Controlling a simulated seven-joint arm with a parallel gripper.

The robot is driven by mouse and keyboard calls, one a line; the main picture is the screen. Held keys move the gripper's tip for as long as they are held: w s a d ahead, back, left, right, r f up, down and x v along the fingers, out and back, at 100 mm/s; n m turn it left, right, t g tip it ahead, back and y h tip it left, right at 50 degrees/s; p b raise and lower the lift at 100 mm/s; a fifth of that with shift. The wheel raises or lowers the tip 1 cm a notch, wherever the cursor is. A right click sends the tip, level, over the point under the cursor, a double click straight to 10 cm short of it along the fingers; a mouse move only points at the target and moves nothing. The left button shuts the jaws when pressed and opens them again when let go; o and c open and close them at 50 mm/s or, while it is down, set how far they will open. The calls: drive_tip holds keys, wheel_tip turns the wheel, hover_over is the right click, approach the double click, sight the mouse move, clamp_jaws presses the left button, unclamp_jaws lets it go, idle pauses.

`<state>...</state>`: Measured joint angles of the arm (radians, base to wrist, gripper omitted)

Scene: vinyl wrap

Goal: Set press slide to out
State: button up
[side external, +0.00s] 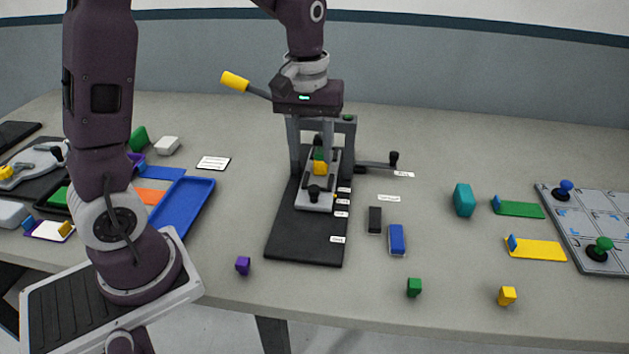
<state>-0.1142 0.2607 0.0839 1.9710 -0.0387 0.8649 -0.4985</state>
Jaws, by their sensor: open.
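The press (350,142) stands mid-table on a black base plate (305,243). Its grey slide (333,176) lies under the press frame, toward the plate's far part, with a black knob (314,191) at its near end. A yellow block (320,168) sits on the slide with a green piece behind it. Small white labels line the plate's right edge; one (337,239) lies near the front, clear of the slide. My gripper (319,138) is open above the slide, at the press frame. Its fingers are hard to tell apart from the frame, and contact cannot be told.
A yellow-handled lever (236,82) sticks out left of the press, and a black-knobbed bar (378,164) right. Black (375,220) and blue (397,240) blocks lie right of the plate. A blue tray (183,208) is left. The plate's front is clear.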

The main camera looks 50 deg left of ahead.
sight(315, 187)
drive_tip(key=f, duration=0.1)
drive_tip(key=w+a+f, duration=0.1)
drive_tip(key=f, duration=0.1)
drive_tip(key=shift+w+n+g, duration=0.2)
drive_tip(key=shift+n+g, duration=0.1)
drive_tip(key=shift+n, duration=0.1)
wheel_tip(315, 187, down, 7)
drive_tip(key=shift+r, duration=0.2)
clamp_jaws()
drive_tip(key=shift+d+r, duration=0.1)
idle(0.8)
